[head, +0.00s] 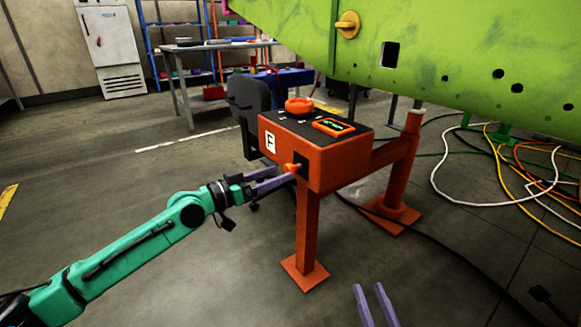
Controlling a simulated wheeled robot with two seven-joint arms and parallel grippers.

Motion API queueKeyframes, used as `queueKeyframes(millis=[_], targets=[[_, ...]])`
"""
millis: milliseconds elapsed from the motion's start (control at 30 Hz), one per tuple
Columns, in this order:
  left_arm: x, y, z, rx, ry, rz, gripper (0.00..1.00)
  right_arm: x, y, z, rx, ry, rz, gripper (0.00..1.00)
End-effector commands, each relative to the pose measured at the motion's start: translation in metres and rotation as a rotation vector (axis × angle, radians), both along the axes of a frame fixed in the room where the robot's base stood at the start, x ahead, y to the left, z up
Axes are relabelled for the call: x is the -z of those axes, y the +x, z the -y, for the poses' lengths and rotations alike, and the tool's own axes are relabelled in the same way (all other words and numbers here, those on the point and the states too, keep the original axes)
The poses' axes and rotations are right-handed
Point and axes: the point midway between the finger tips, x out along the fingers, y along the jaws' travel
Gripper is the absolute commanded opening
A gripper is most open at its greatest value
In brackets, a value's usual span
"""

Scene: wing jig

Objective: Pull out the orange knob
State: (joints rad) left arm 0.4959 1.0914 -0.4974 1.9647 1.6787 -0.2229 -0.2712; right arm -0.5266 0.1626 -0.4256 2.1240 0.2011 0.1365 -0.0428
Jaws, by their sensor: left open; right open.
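A small orange knob (290,168) sticks out of the near-left face of the orange control box (340,165), beside a dark plate. My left gripper (284,173) reaches in from the left with its purple fingers open. Its fingertips are at the knob, seemingly on either side of it; I cannot tell whether they touch it. My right gripper (368,287) is open and empty at the bottom edge, in front of the stand. Only its fingers show. A larger round orange-red knob (299,105) sits on top of the box.
The box has a small lit display (333,126) and stands on orange legs (307,235). A green wing (440,55) with a yellow-orange knob (347,25) hangs above right. Cables (475,200) lie on the right floor. A dark chair (250,105) stands behind.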

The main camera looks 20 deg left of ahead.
Motion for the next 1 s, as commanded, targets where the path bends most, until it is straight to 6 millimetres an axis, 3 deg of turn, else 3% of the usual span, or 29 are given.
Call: queueKeyframes(millis=[300,500,700,900,933,1000], targets=[[-0.002,0.014,0.014,0.003,0.001,0.002,0.72,0.077,-0.040,-0.005,-0.037,-0.035,-0.239,0.50],[-0.002,0.030,0.025,0.001,0.000,0.003,0.72,0.116,-0.069,-0.007,-0.057,-0.053,-0.367,0.50],[-0.001,0.037,0.032,0.001,0.003,0.001,0.72,0.132,-0.082,-0.008,-0.066,-0.060,-0.422,0.50],[0.000,0.037,0.032,0.001,0.003,0.001,0.72,0.133,-0.083,-0.008,-0.067,-0.061,-0.425,0.50],[0.000,0.037,0.032,0.001,0.003,0.001,0.68,0.133,-0.083,-0.008,-0.067,-0.061,-0.425,0.50],[0.000,0.037,0.032,0.001,0.003,0.001,0.41,0.133,-0.083,-0.008,-0.067,-0.061,-0.425,0.50]])
